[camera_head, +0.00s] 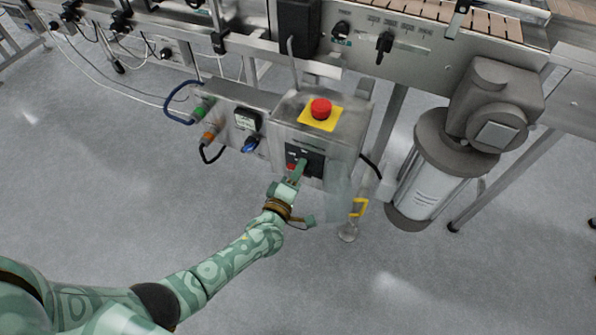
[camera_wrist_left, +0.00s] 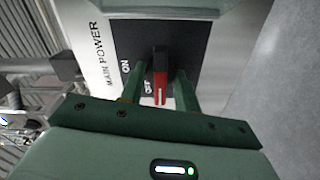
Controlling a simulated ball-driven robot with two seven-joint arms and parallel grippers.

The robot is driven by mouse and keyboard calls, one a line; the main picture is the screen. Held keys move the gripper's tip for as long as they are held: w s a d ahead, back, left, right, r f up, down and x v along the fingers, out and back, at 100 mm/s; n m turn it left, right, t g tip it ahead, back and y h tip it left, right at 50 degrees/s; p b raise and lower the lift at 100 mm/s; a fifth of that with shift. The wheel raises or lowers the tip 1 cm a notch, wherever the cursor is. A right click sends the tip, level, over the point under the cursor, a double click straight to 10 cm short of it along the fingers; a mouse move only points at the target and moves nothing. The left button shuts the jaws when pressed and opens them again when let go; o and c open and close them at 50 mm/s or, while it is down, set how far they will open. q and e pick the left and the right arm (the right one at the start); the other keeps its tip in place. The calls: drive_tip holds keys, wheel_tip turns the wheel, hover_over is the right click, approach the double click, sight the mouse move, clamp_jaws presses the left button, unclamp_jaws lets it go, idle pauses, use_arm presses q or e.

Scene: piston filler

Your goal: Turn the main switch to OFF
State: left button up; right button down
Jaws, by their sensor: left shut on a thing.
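The main switch (camera_wrist_left: 160,75) has a red and black handle on a black plate, on the front of the steel control box (camera_head: 345,135). In the left wrist view its red end points down, beside lettering that looks like OFF. The ON label (camera_wrist_left: 125,67) is to the left on the plate, next to the words MAIN POWER (camera_wrist_left: 105,60). My left gripper (camera_head: 299,170) is at the plate, with one finger on each side of the handle, shut on it. In the head view the fingers cover part of the switch. My right gripper is not in view.
A red emergency button (camera_head: 321,108) on a yellow plate tops the box. A blue plug (camera_head: 250,144) and cables are to its left. A grey motor unit (camera_head: 430,165) stands to the right, and a conveyor (camera_head: 420,55) runs behind. The floor in front is clear.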

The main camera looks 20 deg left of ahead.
use_arm(q)
drive_tip(key=o, duration=1)
drive_tip(key=shift+s+a+p, duration=0.15)
drive_tip(key=shift+s+p, duration=1.1)
drive_tip(key=shift+s, duration=2.85)
drive_tip(key=shift+s+a+p, duration=0.15)
drive_tip(key=shift+s+p, duration=1.05)
drive_tip(key=shift+s, duration=2.9)
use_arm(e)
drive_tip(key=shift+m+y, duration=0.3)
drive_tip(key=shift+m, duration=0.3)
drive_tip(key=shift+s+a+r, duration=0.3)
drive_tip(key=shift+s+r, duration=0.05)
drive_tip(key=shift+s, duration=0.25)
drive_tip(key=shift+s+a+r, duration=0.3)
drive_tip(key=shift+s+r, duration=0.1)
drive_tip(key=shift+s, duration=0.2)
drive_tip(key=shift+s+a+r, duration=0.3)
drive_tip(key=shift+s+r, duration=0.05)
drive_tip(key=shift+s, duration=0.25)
